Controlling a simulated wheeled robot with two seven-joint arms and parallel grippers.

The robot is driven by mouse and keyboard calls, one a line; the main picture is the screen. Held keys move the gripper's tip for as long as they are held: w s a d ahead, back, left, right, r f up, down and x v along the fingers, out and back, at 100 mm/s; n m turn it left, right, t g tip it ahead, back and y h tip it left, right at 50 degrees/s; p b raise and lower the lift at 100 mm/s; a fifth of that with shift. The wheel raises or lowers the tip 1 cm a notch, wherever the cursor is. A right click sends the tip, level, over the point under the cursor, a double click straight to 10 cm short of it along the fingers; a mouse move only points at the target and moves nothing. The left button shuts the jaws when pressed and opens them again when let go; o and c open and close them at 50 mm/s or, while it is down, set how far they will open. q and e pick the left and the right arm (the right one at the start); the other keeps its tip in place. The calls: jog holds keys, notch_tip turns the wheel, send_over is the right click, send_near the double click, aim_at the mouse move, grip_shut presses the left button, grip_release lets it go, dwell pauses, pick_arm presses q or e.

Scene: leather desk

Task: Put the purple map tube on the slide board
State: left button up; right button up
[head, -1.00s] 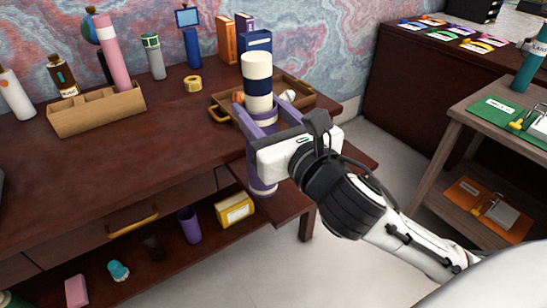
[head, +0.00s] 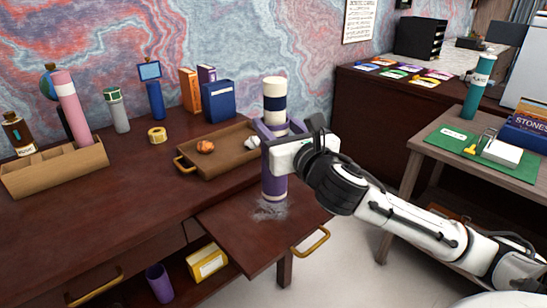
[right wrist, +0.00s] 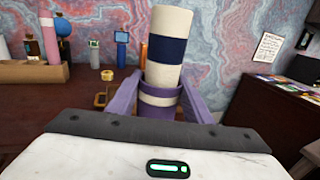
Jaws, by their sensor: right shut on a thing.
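The right wrist view also shows the tube (right wrist: 167,52) rising between the purple fingers. The slide board (head: 245,238) is a dark wooden leaf pulled out from the desk front, with a gold handle. The tube's lower end is over the board, beside a grey scuffed patch; I cannot tell whether it touches. My left gripper is not in view.
A wooden tray (head: 188,171) with a few small items lies behind the board. A sectioned wooden holder (head: 40,180) with a pink tube (head: 72,115) stands at left. Books (head: 218,101) stand at the back. A side table (head: 437,147) is at right. The board's front is clear.

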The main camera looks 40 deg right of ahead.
jog(key=shift+f, duration=0.65)
notch_tip(320, 180, down, 3)
jog(key=shift+r+b, duration=0.1)
jog(key=shift+b, duration=0.5)
jog(key=shift+f, duration=0.25)
jog(key=o, duration=1.4)
jog(key=shift+c, duration=0.2)
